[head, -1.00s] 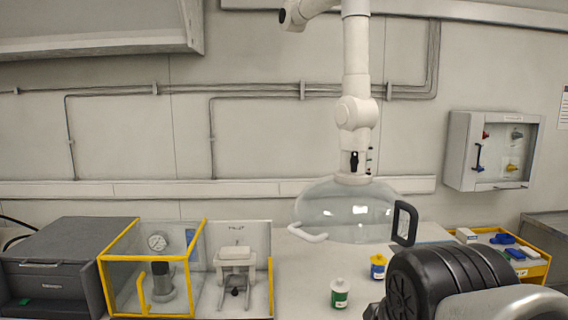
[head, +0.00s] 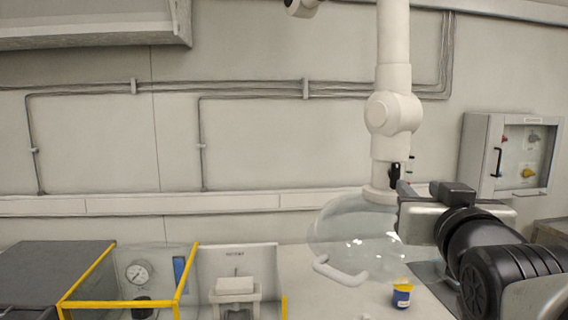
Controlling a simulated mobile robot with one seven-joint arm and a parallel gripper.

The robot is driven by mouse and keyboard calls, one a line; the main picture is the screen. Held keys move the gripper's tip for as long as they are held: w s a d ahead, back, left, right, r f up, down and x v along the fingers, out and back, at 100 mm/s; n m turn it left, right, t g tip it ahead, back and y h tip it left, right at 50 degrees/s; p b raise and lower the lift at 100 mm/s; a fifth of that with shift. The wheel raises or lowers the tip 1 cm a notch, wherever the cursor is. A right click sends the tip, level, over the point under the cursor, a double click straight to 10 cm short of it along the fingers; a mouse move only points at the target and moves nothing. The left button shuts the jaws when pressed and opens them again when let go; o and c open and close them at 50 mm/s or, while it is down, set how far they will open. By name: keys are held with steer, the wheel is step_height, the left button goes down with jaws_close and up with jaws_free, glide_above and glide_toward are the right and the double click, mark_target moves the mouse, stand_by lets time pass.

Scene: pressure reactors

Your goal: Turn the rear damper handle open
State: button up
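A white jointed extraction arm (head: 394,75) hangs down to a clear dome hood (head: 350,235). A small black damper handle (head: 394,173) sits on its lower tube, just above the hood. My gripper (head: 403,190) reaches in from the right, and its dark front end appears just below and beside the handle. I cannot tell whether they touch. My gripper's silver body covers the right side of the hood. Its fingers are too small and overlapped to show whether they are open or shut.
A white curved handle (head: 340,272) sticks out from the hood's front. A blue and yellow jar (head: 402,295) stands on the bench below. A yellow-framed clear enclosure (head: 180,285) is at the left. A wall cabinet (head: 482,155) hangs at the right.

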mark_target(397, 166)
steer(key=p+x, duration=0.3)
steer(key=x, duration=1.4)
steer(key=shift+d, duration=0.15)
jaws_close()
